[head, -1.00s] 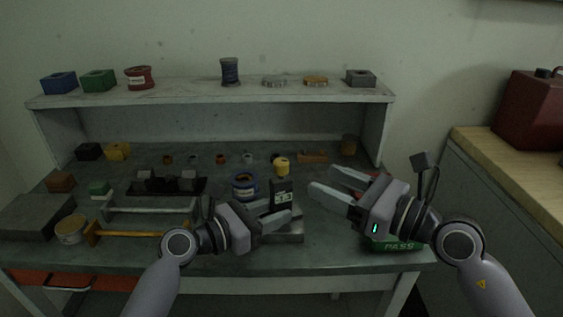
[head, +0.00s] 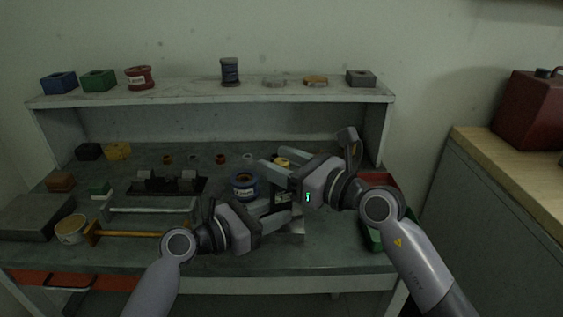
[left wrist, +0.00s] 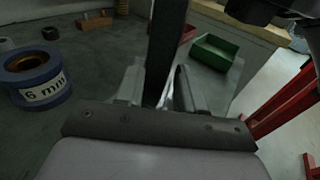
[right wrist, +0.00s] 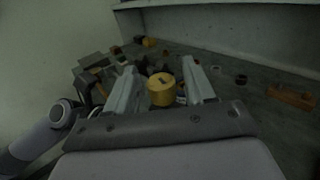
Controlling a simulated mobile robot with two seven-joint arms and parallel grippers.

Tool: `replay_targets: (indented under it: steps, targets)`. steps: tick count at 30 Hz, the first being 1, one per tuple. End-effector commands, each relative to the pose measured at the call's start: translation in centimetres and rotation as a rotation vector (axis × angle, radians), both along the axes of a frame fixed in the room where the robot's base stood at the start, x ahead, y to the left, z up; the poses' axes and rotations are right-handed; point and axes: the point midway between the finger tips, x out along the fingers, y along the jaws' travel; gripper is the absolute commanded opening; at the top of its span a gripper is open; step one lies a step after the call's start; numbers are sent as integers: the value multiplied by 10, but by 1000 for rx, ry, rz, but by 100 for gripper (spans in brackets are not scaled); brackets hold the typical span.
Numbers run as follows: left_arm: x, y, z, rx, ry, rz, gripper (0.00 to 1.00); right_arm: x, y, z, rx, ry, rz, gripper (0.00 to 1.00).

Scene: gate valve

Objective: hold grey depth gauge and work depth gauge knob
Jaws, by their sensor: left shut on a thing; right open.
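The depth gauge (head: 280,197) stands upright, a dark body with a small display, partly hidden behind my grippers in the head view. Its yellow knob (head: 282,162) is on top. My left gripper (head: 285,208) is shut on the gauge body; in the left wrist view the dark body (left wrist: 165,45) rises between the fingers. My right gripper (head: 270,159) is open at the knob. In the right wrist view the yellow knob (right wrist: 161,91) sits between the two spread fingers, with gaps visible; contact cannot be told.
A blue spool (head: 243,187) stands just left of the gauge. A fixture (head: 165,186) and a yellow-handled bar (head: 130,233) lie further left. A green bin (head: 372,236) and a red bin (head: 381,181) are at the right. The shelf (head: 200,96) runs behind.

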Motion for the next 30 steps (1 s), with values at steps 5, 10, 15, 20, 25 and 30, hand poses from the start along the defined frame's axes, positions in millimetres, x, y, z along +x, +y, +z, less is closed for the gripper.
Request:
replay_targets:
  steps: [5, 10, 15, 20, 25, 30]
  targets:
    - [-1, 1, -6, 8, 11, -1, 21, 0, 0, 0, 0, 0, 0, 18]
    - [-1, 1, -6, 8, 11, -1, 21, 0, 0, 0, 0, 0, 1, 4]
    - [-1, 1, -6, 8, 11, 0, 21, -1, 1, 0, -3, -1, 16, 4]
    - [-1, 1, -6, 8, 11, 0, 21, -1, 2, -1, -6, 0, 56, 4]
    - [-1, 1, -6, 9, 10, 0, 21, -1, 2, -2, -8, 3, 124, 4]
    - [-1, 0, -6, 9, 10, -1, 21, 0, 1, -3, -11, 7, 207, 4]
